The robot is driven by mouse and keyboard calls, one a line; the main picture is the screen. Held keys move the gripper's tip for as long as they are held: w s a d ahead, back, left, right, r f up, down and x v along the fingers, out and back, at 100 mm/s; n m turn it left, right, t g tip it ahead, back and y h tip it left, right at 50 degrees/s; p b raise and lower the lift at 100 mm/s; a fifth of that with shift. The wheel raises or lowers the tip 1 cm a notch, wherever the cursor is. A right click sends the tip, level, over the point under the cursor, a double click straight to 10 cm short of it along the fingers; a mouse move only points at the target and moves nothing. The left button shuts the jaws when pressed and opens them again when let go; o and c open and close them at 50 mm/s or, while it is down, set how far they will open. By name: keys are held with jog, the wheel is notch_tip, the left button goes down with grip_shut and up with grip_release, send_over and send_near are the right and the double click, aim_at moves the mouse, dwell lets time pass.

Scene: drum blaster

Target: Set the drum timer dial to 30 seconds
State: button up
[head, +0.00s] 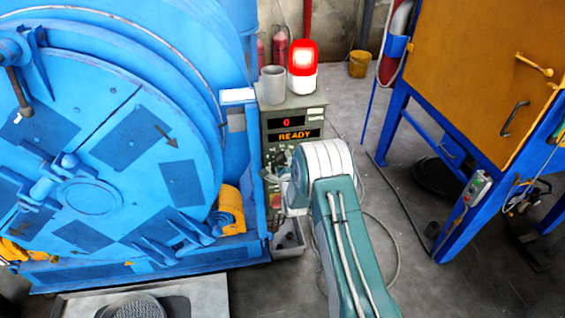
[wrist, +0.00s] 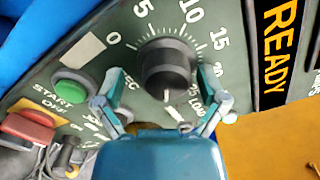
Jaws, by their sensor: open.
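The drum timer dial (wrist: 166,62) is a dark round knob on a grey-green panel in the wrist view, ringed by a white scale with 0, 5, 10, 15 and 20 readable. A white mark shows at its lower edge, on the side toward my gripper; the numbers there are partly hidden. My gripper (wrist: 163,76) is open, one finger on each side of the dial's lower part; I cannot tell whether they touch it. In the head view my arm hides the dial. The control box (head: 294,103) displays a red 0 and READY.
A green START button (wrist: 72,85) and a red control (wrist: 27,127) sit left of the dial. The blue drum machine (head: 95,150) stands close left of the box. A lit red beacon (head: 303,58) and a grey cup (head: 272,85) are on the box top. An orange cabinet (head: 480,70) stands right.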

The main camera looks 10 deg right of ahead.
jog(key=shift+r, duration=0.1)
jog(key=s, duration=1.2)
jog(key=s+r+n+g, duration=0.3)
jog(key=r+n, duration=0.3)
jog(key=r, duration=0.4)
jog(key=s+r+n+g, duration=0.3)
jog(key=s+r+n, duration=0.15)
jog(key=r, duration=0.55)
jog(key=s+r+n+g, duration=0.3)
jog(key=s+n, duration=0.3)
jog(key=s, duration=0.8)
jog(key=s+r+n+g, duration=0.3)
jog(key=s+n, duration=0.4)
jog(key=s, duration=0.7)
jog(key=shift+r, duration=0.6)
